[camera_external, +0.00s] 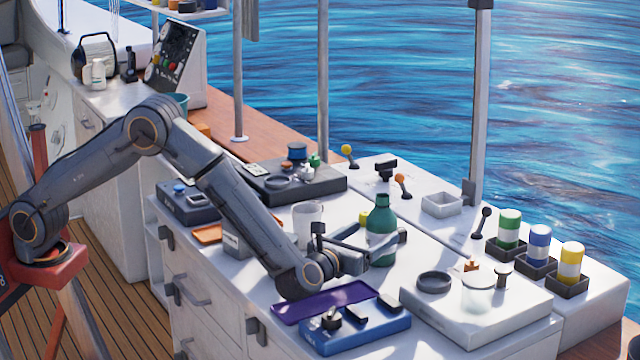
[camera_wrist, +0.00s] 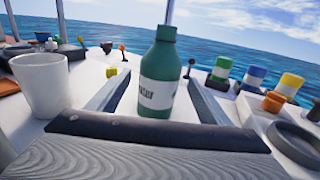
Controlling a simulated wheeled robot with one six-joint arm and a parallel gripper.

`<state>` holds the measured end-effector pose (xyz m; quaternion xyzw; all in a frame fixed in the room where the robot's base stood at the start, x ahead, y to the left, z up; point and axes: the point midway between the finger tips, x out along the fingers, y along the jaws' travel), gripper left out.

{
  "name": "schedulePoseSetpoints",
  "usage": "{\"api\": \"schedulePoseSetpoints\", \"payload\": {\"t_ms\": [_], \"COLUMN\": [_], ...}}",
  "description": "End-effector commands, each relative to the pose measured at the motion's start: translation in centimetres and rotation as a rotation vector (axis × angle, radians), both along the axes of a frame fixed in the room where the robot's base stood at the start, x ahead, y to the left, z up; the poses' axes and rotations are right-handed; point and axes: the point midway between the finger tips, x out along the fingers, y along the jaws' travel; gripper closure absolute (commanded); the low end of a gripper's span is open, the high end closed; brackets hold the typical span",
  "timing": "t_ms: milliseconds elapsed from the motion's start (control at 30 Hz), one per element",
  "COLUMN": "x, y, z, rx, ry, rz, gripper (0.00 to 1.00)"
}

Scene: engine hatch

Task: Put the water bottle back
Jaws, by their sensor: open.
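The water bottle (camera_external: 381,232) is dark green with a pale label and stands upright on the white hatch top. In the wrist view the bottle (camera_wrist: 159,80) stands upright, straight ahead. My gripper (camera_external: 372,236) is open, with its fingers level around the bottle's lower half, one on each side. In the wrist view the fingers (camera_wrist: 158,95) show as two bars left and right of the bottle, with a gap to it. Whether either finger touches it is hard to tell.
A white cup (camera_wrist: 40,84) stands close left of my gripper. A purple tray (camera_external: 322,303) and a blue box (camera_external: 355,327) lie in front. A white block with a black ring (camera_external: 434,283) and a clear glass (camera_external: 478,292) stand right. Green, blue and yellow canisters (camera_external: 540,243) line the right edge.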

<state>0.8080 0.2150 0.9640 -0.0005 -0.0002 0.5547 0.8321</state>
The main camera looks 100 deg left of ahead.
Motion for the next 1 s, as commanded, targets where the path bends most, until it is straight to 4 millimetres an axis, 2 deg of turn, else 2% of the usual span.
{"api": "schedulePoseSetpoints", "payload": {"t_ms": [100,233,667,767,833,1000], "x": [-0.6,-1.1,-1.2,-1.1,-1.0,-1.4], "y": [-1.7,-2.7,-3.0,-3.0,-2.9,-3.1], "z": [-0.1,0.0,0.3,1.9,4.0,11.3], "rx": [0.000,0.000,-0.004,-0.027,-0.063,-0.198], "ry": [0.001,0.000,-0.005,-0.035,-0.078,-0.230], "rz": [-0.001,-0.001,0.001,0.002,0.002,-0.003], "gripper": [0.27,0.27,0.27,0.27,0.27,0.27]}}
